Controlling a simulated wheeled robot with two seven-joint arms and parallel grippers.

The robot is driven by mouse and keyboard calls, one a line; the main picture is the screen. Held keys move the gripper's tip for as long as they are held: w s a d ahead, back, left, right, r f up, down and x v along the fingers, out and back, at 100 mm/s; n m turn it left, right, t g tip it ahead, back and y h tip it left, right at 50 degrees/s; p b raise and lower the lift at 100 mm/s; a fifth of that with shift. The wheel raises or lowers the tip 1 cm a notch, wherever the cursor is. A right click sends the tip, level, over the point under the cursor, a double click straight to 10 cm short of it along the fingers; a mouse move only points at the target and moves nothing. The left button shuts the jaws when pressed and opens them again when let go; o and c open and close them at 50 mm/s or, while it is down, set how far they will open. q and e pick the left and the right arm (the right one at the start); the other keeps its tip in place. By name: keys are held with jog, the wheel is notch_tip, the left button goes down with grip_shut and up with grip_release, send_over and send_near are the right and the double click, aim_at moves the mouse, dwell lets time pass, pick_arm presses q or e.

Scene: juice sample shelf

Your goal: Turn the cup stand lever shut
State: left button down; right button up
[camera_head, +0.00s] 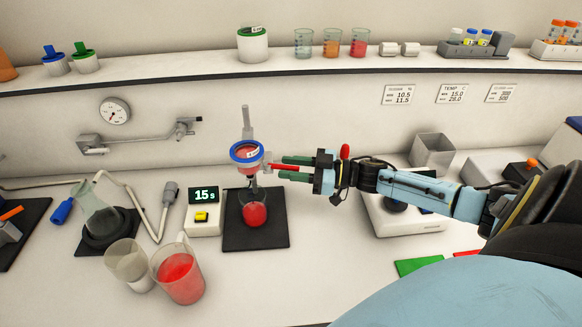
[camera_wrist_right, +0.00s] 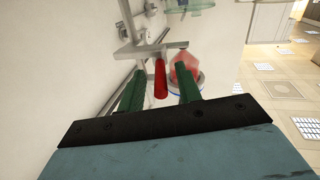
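The cup stand (camera_head: 247,116) stands in the middle of the bench. It holds a blue-rimmed cup (camera_head: 236,158) with red liquid in it. A glass with red juice (camera_head: 255,214) stands below on a black mat (camera_head: 275,235). The stand's red lever (camera_wrist_right: 160,80) points toward my right gripper. My right gripper (camera_head: 281,168) comes from the right at the cup's height, beside the stand. In the right wrist view its green fingers are spread, with the lever between them and a gap on both sides. My left gripper is in neither view.
A timer (camera_head: 204,218) reading 15 s stands left of the mat. A beaker of red juice (camera_head: 178,276) and a pale beaker (camera_head: 130,265) stand at the front left. A scale (camera_head: 405,217) lies below my right arm.

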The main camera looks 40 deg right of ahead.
jog(key=v, duration=0.7)
jog(key=shift+d+r, duration=0.1)
dwell(0.5)
